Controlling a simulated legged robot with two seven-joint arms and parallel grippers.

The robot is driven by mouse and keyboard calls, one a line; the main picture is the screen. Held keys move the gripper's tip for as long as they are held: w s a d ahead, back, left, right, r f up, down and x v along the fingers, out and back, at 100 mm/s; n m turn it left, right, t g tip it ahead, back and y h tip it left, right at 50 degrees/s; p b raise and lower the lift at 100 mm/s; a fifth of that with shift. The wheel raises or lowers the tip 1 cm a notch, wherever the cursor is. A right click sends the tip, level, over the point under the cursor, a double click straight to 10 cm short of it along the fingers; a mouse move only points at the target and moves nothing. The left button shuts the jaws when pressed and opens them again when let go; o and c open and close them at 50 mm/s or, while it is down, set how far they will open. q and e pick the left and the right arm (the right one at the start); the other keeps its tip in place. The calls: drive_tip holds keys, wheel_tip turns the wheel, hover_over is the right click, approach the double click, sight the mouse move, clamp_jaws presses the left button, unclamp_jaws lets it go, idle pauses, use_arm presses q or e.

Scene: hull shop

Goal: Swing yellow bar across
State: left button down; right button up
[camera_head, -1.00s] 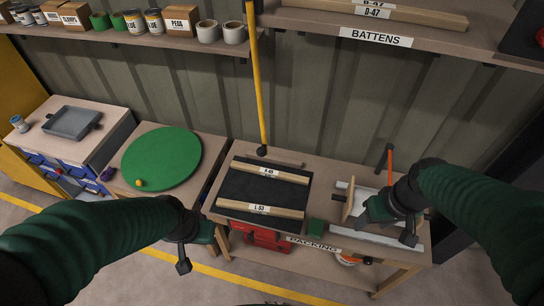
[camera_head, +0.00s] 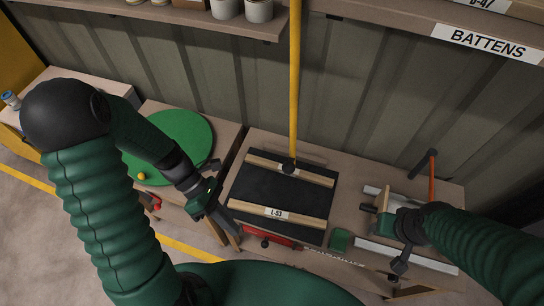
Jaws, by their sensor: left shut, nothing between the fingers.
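The yellow bar (camera_head: 294,85) hangs nearly upright in front of the wall, its dark lower end (camera_head: 289,168) over the far batten on the black mat. My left gripper (camera_head: 232,226) is shut and empty, pointing down to the right at the bench's left edge, apart from the bar. My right gripper (camera_head: 398,265) is at the right of the bench by the vise-like fixture; its fingers are too small and dark to tell their state.
The black mat (camera_head: 262,190) on the bench holds two wooden battens, the near one (camera_head: 280,214) labelled L-53. A green round turntable (camera_head: 185,137) with a yellow knob stands left. An orange-handled tool (camera_head: 431,178) stands at the right. Shelves (camera_head: 240,24) run overhead.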

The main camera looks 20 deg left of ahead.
use_arm(q)
drive_tip(key=w+a+r+n+t+h, duration=0.3)
drive_tip(key=w+r+n+t+h, duration=0.15)
drive_tip(key=n, duration=0.55)
drive_tip(key=w+a+r+n+t+h, duration=0.4)
drive_tip(key=n+t+h, duration=0.2)
drive_tip(key=n, duration=0.3)
drive_tip(key=s+p+x, duration=0.1)
drive_tip(key=p+x, duration=0.2)
drive_tip(key=x, duration=1.1)
drive_tip(key=shift+d+g, duration=0.3)
drive_tip(key=shift+g, duration=0.05)
use_arm(e)
drive_tip(key=r, duration=0.3)
drive_tip(key=shift+w+a, duration=0.2)
drive_tip(key=shift+a, duration=0.05)
use_arm(q)
drive_tip(key=shift+d+r, duration=0.2)
drive_tip(key=shift+d, duration=0.05)
use_arm(e)
drive_tip(key=shift+d, duration=0.2)
use_arm(q)
drive_tip(key=shift+d, duration=0.1)
